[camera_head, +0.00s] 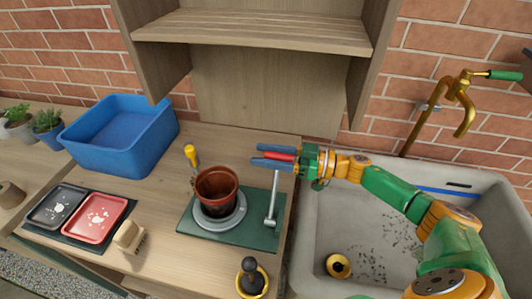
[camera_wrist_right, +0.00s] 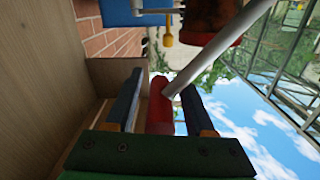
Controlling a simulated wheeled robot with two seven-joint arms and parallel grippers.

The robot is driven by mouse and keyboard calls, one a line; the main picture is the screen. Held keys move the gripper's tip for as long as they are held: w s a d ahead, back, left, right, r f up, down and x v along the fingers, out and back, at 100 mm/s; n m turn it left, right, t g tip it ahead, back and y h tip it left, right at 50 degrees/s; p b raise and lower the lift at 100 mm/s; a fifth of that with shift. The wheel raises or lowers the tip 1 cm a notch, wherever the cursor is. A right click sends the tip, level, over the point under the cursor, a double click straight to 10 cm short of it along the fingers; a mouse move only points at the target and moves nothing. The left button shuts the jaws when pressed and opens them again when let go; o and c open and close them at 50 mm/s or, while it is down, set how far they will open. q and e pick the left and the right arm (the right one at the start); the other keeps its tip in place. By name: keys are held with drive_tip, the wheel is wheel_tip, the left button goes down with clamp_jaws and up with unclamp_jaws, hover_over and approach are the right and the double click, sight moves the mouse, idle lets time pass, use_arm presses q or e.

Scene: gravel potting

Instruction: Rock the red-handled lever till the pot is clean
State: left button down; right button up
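The reddish-brown pot (camera_head: 217,186) stands on a round grey disc (camera_head: 220,217) on a green board (camera_head: 247,232). Dark patches show on the pot, which also shows in the wrist view (camera_wrist_right: 212,20). The lever's grey rod (camera_head: 272,200) rises from the board to the right of the pot. Its red handle (camera_head: 280,156) lies between the blue fingers of my right gripper (camera_head: 274,156). In the wrist view, narrow gaps show between the red handle (camera_wrist_right: 159,108) and both fingers, so the gripper is open around it. My left gripper is out of view.
A yellow-handled tool (camera_head: 190,154) stands behind the pot. A brush (camera_head: 129,236), black and red trays (camera_head: 95,218) and a blue bin (camera_head: 118,135) lie left. A black-knobbed object (camera_head: 252,278) is at the front; the sink (camera_head: 330,215) is right. A shelf (camera_head: 255,35) hangs above.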

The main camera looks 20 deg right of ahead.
clamp_jaws()
idle(1.2)
